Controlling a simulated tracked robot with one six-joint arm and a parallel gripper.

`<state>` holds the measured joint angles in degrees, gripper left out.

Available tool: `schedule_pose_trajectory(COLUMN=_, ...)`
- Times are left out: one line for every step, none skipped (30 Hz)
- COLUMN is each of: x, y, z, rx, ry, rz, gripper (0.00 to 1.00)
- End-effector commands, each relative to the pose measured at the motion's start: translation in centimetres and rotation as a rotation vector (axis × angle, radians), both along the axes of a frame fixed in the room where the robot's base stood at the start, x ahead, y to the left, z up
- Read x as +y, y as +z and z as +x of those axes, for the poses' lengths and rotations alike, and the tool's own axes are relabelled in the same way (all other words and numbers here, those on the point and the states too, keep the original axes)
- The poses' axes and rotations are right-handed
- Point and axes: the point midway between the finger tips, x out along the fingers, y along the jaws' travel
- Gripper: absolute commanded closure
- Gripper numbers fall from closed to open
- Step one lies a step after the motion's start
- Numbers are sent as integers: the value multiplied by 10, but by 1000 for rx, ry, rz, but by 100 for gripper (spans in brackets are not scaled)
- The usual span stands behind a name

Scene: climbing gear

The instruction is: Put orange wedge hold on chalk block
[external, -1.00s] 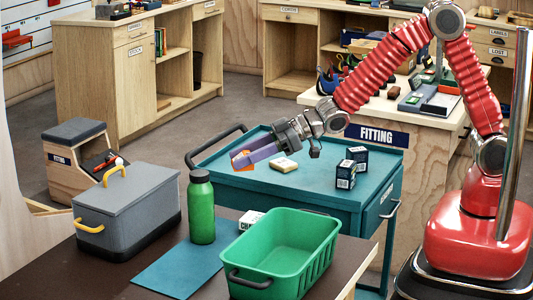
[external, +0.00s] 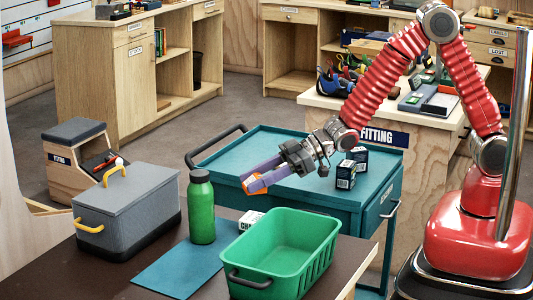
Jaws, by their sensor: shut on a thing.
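The orange wedge hold (external: 257,185) is between the purple fingertips of my gripper (external: 260,178), which is shut on it. The fingers cover part of the hold. My gripper points down and to the left, in front of the teal trolley's near left part. A white block with dark lettering (external: 250,217), which looks like the chalk block, lies on the dark table between the green bottle and the green bin. The bin hides part of it. The hold appears above and apart from this block in the picture.
The green bin (external: 325,229) and green bottle (external: 202,207) flank the white block closely. A grey cooler box (external: 130,212) stands left. Two dark boxes (external: 345,176) (external: 358,157) are on the teal trolley (external: 235,152). A blue mat (external: 178,270) lies bare in front.

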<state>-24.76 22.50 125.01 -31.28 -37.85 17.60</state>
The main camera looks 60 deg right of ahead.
Motion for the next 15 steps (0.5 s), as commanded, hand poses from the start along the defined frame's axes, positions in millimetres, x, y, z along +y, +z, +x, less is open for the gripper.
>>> schedule_pose_trajectory(x=0, y=-10, z=0, rx=4, ry=1, rz=-2, gripper=81)
schedule_pose_trajectory(x=0, y=-14, z=0, rx=4, ry=0, rz=-1, gripper=81)
schedule_pose_trajectory(x=0, y=-20, z=0, rx=3, ry=1, rz=-1, gripper=81)
schedule_pose_trajectory(x=0, y=-24, z=0, rx=3, ry=1, rz=-1, gripper=81)
schedule_pose_trajectory(x=0, y=-27, z=0, rx=3, ry=0, rz=-1, gripper=81)
schedule_pose_trajectory(x=0, y=-30, z=0, rx=2, ry=0, rz=-1, gripper=81)
schedule_pose_trajectory(x=0, y=-32, z=0, rx=1, ry=1, rz=0, gripper=81)
schedule_pose_trajectory(x=0, y=-33, z=0, rx=1, ry=1, rz=0, gripper=81)
schedule_pose_trajectory(x=0, y=-34, z=0, rx=0, ry=1, rz=0, gripper=81)
schedule_pose_trajectory(x=0, y=-34, z=0, rx=-1, ry=0, rz=-1, gripper=81)
schedule_pose_trajectory(x=0, y=-34, z=0, rx=-1, ry=0, rz=-1, gripper=81)
schedule_pose_trajectory(x=0, y=-34, z=0, rx=-1, ry=0, rz=0, gripper=81)
schedule_pose_trajectory(x=0, y=-34, z=0, rx=-1, ry=0, rz=0, gripper=81)
schedule_pose_trajectory(x=0, y=-34, z=0, rx=-1, ry=0, rz=0, gripper=81)
schedule_pose_trajectory(x=0, y=-34, z=0, rx=-1, ry=0, rz=0, gripper=81)
